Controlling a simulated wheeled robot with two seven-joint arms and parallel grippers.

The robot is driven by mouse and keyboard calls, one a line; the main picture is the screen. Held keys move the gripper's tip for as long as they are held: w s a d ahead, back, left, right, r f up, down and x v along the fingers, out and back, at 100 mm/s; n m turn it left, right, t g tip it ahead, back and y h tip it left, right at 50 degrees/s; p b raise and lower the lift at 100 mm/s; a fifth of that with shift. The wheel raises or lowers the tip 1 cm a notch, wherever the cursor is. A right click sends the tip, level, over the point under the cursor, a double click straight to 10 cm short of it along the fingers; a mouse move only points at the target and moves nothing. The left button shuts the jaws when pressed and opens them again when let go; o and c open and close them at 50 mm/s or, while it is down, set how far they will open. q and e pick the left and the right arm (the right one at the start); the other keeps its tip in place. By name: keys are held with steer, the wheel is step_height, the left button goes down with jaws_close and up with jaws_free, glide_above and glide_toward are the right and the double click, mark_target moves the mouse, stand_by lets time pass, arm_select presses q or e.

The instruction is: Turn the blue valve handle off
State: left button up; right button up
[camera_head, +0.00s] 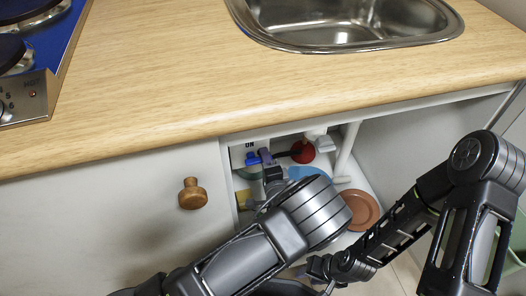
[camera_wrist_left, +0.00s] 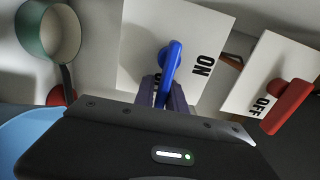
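The blue valve handle (camera_head: 252,158) is inside the open cupboard under the counter. In the left wrist view the blue handle (camera_wrist_left: 171,62) lies on a white plate (camera_wrist_left: 140,45) marked ON, its lower end toward my fingers. My left gripper (camera_head: 266,158) is at the handle; its purple fingers (camera_wrist_left: 166,94) sit around or just before the handle's lower end. Whether they press on it cannot be told. The lower lettering on the plate is partly hidden. My right gripper (camera_head: 321,271) is low in front of the cupboard, away from the valve, its fingers small and unclear.
A red handle (camera_wrist_left: 287,107) is on a second plate marked OFF, close to the right. A green-rimmed pan (camera_wrist_left: 48,32), a blue round item (camera_head: 309,173) and a brown plate (camera_head: 359,209) are in the cupboard. The counter edge (camera_head: 200,128) is above; a door with a wooden knob (camera_head: 193,193) is left.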

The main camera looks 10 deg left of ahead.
arm_select(q)
steer(key=o, duration=0.3)
steer(key=p+v, duration=0.2)
steer(key=v, duration=0.5)
steer(key=shift+s, duration=0.4)
steer(key=shift+s+d, duration=0.1)
steer(key=shift+d, duration=0.1)
